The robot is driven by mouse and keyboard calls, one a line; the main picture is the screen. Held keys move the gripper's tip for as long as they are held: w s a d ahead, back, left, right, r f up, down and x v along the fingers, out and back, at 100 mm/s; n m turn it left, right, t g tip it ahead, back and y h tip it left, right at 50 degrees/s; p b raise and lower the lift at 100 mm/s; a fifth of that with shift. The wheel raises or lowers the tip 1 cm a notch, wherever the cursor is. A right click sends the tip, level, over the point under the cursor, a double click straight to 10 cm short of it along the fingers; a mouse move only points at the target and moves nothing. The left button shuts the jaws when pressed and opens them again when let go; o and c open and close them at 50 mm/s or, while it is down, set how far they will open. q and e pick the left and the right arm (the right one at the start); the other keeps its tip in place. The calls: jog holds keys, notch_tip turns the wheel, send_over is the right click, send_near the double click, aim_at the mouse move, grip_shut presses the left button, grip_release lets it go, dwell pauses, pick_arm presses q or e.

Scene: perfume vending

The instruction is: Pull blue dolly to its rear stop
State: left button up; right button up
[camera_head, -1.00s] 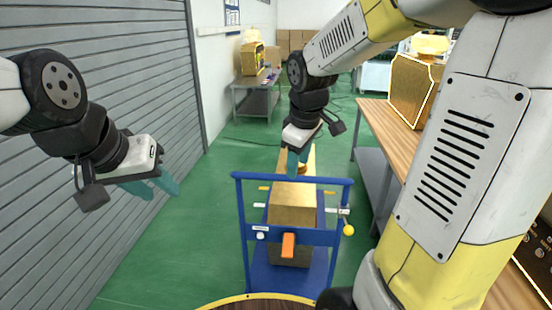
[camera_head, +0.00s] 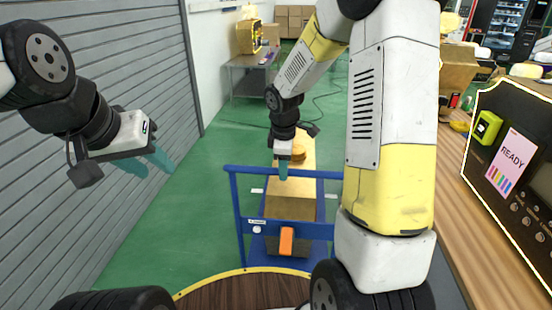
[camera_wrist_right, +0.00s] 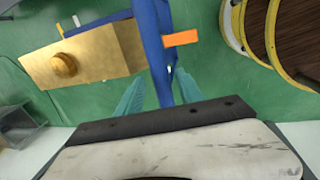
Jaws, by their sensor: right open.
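The blue dolly (camera_head: 290,227) stands on the green floor in the middle of the head view, its blue handle frame toward me. It carries a gold box (camera_head: 292,208) and has an orange block (camera_head: 286,241) at its front. The dolly's handle (camera_wrist_right: 152,45) also shows in the wrist view. My right gripper (camera_head: 283,172) is open at the top bar; in the wrist view (camera_wrist_right: 158,92) the bar runs between its parted teal fingers, and contact cannot be told. My left gripper (camera_head: 150,162) is open and empty, left of the dolly.
A grey shutter wall (camera_head: 110,90) stands along the left. A round wooden top (camera_head: 235,290) with a yellow rim is close in front. Green floor left of the dolly is clear.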

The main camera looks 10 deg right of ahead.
jog(key=shift+f, duration=0.3)
grip_shut()
dwell(1.3)
